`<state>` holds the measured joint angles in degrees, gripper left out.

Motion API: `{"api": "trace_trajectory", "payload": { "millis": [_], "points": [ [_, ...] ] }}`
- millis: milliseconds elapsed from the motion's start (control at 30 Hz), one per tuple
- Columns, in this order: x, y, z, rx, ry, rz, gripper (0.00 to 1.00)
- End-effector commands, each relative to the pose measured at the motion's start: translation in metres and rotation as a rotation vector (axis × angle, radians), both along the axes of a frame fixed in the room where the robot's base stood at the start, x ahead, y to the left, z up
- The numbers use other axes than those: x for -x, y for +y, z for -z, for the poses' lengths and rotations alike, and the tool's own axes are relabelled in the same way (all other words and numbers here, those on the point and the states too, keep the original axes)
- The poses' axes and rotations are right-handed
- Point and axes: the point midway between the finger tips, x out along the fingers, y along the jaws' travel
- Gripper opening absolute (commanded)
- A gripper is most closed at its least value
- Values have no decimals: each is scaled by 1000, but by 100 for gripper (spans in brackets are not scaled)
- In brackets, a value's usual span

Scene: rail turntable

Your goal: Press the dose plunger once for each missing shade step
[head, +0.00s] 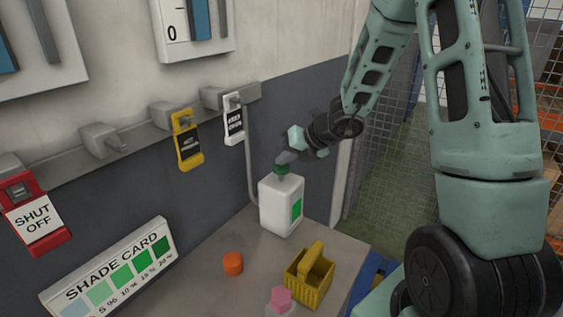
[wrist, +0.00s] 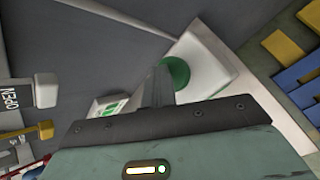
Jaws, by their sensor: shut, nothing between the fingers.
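A white bottle (head: 279,209) with a green label stands at the back of the table against the wall. Its green dose plunger (head: 281,169) is on top. My gripper (head: 284,158) is shut and empty, with its fingertips right above or at the plunger; I cannot tell whether they touch. In the wrist view the shut fingers (wrist: 158,85) lie beside the round green plunger top (wrist: 176,73), partly over its edge.
On the table (head: 205,285) are an orange cap (head: 233,264), a yellow basket (head: 309,278) and a pink-topped container (head: 280,300). A wall rail holds a red SHUT OFF tag (head: 36,218), a yellow tag (head: 187,143) and a white tag (head: 234,120). Wire mesh stands at the right.

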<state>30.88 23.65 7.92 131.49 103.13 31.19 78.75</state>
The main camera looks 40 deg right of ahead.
Motion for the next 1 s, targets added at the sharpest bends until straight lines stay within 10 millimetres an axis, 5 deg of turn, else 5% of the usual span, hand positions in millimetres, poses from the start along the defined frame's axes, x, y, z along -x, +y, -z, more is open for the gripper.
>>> {"api": "trace_trajectory", "payload": {
  "millis": [533,1000],
  "points": [
    [1,0,3,0,4,-1,0],
    [1,0,-23,0,3,0,0]
  ]
}}
